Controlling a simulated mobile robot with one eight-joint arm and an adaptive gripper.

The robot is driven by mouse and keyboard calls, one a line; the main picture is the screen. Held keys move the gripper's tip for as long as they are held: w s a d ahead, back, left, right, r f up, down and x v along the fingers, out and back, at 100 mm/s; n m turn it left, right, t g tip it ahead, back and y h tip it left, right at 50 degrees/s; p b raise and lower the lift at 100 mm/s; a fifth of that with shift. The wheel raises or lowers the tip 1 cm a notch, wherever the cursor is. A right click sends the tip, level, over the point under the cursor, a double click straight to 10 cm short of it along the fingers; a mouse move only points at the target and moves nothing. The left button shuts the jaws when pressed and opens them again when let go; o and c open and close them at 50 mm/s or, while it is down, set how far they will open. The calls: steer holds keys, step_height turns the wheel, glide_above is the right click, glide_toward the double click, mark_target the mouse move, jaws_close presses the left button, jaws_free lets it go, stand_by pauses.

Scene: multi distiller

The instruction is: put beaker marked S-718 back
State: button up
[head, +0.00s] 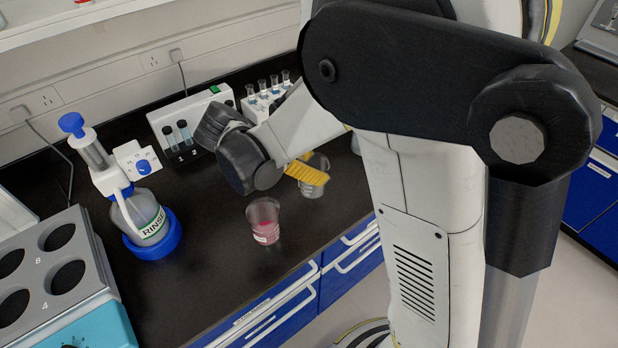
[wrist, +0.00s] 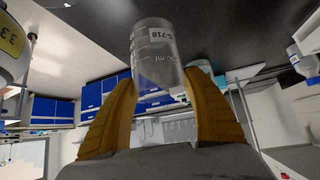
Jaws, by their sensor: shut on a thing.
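The beaker marked S-718 (wrist: 153,52) is clear glass with a white label and printed scale. In the wrist view it sits between the two yellow fingers of my gripper (wrist: 162,76), which is shut on it. In the head view my gripper (head: 307,172) is over the black bench near its front edge, with the beaker (head: 314,189) showing just below the yellow fingers. The beaker looks empty. My arm hides part of the bench to the right. I cannot tell whether the beaker touches the bench.
A beaker with pink liquid (head: 264,225) stands in front and to the left of my gripper. A blue-based RINSE bottle (head: 145,215) stands further left. A two-tube device (head: 188,120) and a rack of small tubes (head: 268,95) stand behind. A holed block (head: 50,265) is at the left.

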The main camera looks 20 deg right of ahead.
step_height(320, 180, down, 4)
steer(key=shift+w+a+f+b, duration=0.1)
steer(key=shift+a+f+b, duration=0.1)
steer(key=shift+b, duration=0.9)
steer(key=shift+d+r, duration=0.1)
steer(key=shift+r, duration=0.05)
steer(key=o, duration=0.9)
steer(key=shift+f, duration=0.25)
steer(key=o, duration=0.4)
steer(key=shift+o, duration=0.2)
steer(key=shift+r, duration=0.1)
